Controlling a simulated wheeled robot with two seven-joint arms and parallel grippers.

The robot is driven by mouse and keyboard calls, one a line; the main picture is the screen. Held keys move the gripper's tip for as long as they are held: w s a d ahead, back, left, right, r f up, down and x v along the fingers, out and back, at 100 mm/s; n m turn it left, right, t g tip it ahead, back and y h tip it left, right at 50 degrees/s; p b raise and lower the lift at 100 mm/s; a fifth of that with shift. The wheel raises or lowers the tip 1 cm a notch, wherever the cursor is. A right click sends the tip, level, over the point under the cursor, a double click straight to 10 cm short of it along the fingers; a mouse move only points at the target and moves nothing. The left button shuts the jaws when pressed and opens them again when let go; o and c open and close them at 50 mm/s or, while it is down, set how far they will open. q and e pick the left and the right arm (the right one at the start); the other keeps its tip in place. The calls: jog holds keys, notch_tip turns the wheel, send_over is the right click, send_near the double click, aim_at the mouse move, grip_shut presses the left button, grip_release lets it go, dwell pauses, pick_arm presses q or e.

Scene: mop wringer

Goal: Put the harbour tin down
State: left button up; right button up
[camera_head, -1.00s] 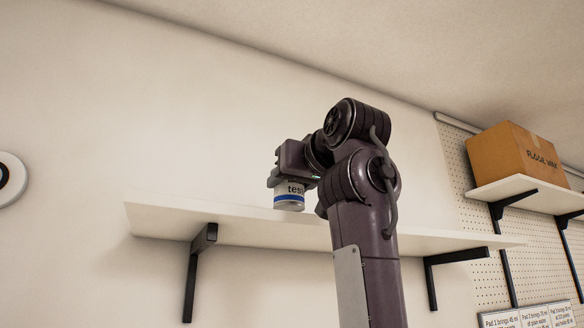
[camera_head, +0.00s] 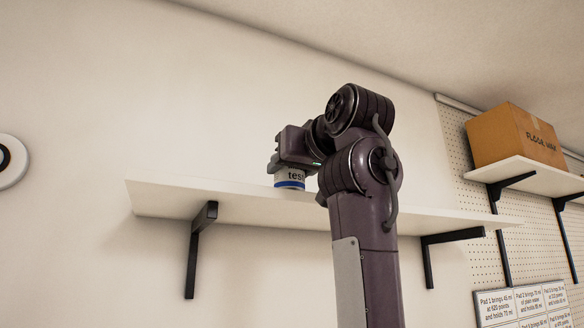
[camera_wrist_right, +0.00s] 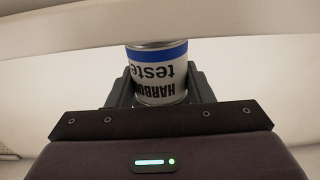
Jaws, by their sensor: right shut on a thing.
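The harbour tin (camera_head: 289,181) is a small white and grey can with a blue band and dark lettering. It is at the white wall shelf (camera_head: 165,197), its lower part hidden by the shelf's front edge in the head view. In the right wrist view the tin (camera_wrist_right: 160,75) shows upside down, its blue band close to the shelf edge (camera_wrist_right: 60,40). My right gripper (camera_head: 286,166) is shut on the tin, with a finger on each side of it. I cannot tell whether the tin's base touches the shelf. My left gripper is not in view.
Black brackets (camera_head: 201,245) hold the shelf to a bare cream wall. The shelf left of the tin looks clear. A cardboard floor wax box (camera_head: 510,138) stands on another shelf at the right, above a printed sign (camera_head: 522,302).

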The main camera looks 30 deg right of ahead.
jog(key=shift+f+b, duration=0.3)
jog(key=shift+f, duration=0.1)
jog(key=o, duration=1.2)
jog(key=shift+w, duration=0.1)
